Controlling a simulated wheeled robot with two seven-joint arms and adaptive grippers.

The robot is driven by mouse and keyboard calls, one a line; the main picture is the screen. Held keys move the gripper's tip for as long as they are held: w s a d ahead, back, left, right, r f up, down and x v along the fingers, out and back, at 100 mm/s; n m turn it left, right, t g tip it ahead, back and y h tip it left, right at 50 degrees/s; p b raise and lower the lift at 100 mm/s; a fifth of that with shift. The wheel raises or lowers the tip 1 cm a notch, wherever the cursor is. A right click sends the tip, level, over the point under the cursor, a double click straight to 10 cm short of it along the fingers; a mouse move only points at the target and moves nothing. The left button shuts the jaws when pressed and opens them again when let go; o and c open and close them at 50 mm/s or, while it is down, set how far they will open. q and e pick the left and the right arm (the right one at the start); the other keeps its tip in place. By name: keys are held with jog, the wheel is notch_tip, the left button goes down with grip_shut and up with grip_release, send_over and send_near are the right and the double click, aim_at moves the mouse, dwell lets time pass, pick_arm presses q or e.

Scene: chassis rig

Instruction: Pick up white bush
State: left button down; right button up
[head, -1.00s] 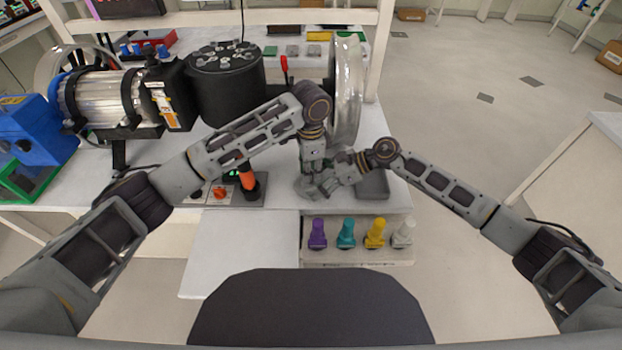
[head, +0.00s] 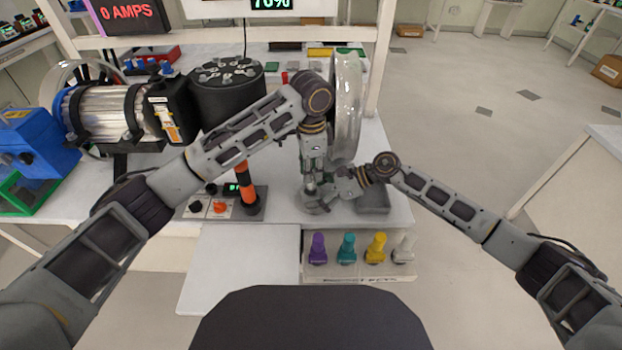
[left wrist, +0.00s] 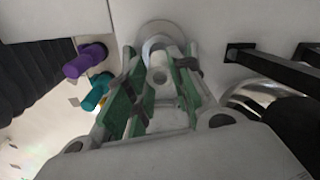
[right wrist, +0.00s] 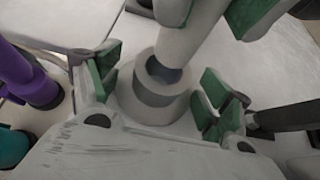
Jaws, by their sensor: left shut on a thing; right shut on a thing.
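A white bush (head: 404,248) stands at the right end of the front rack, beside yellow, teal and purple ones. My left gripper (head: 311,186) points down above a round grey base (head: 314,203) on the bench. It is shut on a pale cylinder (left wrist: 160,76), which also shows in the right wrist view (right wrist: 188,40). My right gripper (head: 338,186) comes in from the right, close below the left one. It is shut on a hollow pale grey cylinder (right wrist: 160,92) with a dark bore. The cylinder in my left gripper is above that bore; contact is unclear.
The rack (head: 358,268) is at the bench's front edge. A large metal ring (head: 347,110) stands behind my grippers. A control box (head: 225,204) with an orange-black post is to the left. A white panel (head: 238,265) in front is clear.

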pick_arm(q)
jog(key=shift+r, duration=2.1)
pick_arm(e)
jog(key=o, duration=0.8)
jog(key=shift+v, duration=3.75)
pick_arm(q)
jog(key=shift+d, duration=0.1)
pick_arm(e)
jog(key=shift+d, duration=0.1)
